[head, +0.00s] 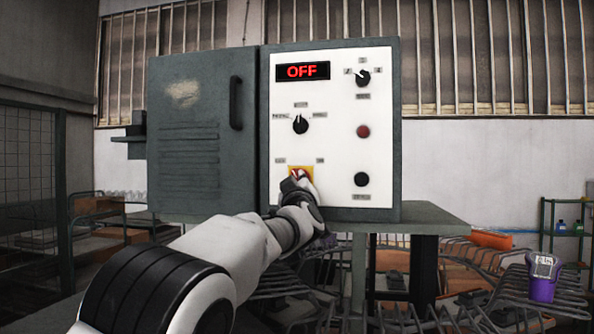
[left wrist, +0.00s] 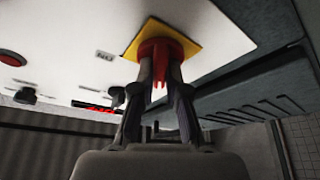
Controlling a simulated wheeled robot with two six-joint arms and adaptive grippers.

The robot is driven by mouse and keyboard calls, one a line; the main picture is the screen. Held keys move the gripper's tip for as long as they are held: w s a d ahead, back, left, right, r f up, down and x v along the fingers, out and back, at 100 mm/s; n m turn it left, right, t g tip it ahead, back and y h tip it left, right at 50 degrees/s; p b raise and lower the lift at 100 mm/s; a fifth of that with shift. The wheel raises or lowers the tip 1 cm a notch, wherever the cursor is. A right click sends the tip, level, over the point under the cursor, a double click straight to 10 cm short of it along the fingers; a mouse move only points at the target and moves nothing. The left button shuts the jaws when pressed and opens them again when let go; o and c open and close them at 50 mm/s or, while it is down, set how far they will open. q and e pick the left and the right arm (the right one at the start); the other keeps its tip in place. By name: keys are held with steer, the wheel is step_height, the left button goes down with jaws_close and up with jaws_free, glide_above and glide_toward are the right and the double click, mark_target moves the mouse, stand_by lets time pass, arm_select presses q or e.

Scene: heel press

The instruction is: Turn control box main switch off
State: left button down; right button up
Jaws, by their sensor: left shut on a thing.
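The control box (head: 334,190) is a dark grey cabinet with a white front panel. Its display (head: 303,71) reads OFF in red. The main switch is a red rotary knob on a yellow plate (head: 293,171), low on the left of the panel. In the left wrist view the red main switch knob (left wrist: 160,62) sits between the fingers of my left gripper (left wrist: 160,95), which is shut on it. In the head view my left gripper (head: 297,182) covers most of the knob, so its exact angle is hard to tell. My right gripper is not in view.
The panel also has two black selector knobs (head: 300,124) (head: 362,77), a red button (head: 363,131) and a black button (head: 361,179). The box stands on a grey table (head: 432,214). Metal racks with a purple device (head: 543,277) stand at the lower right.

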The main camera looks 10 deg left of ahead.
arm_select(q)
steer(key=shift+d+n+g+y, duration=0.1)
steer(key=shift+n+g+y, duration=0.3)
steer(key=shift+n, duration=1.2)
steer(key=c, duration=1.3)
jaws_free()
steer(key=shift+o, duration=0.6)
steer(key=shift+w, duration=0.15)
steer(key=shift+w+d+f, duration=0.1)
steer(key=shift+w+f, duration=0.05)
steer(key=shift+w, duration=0.05)
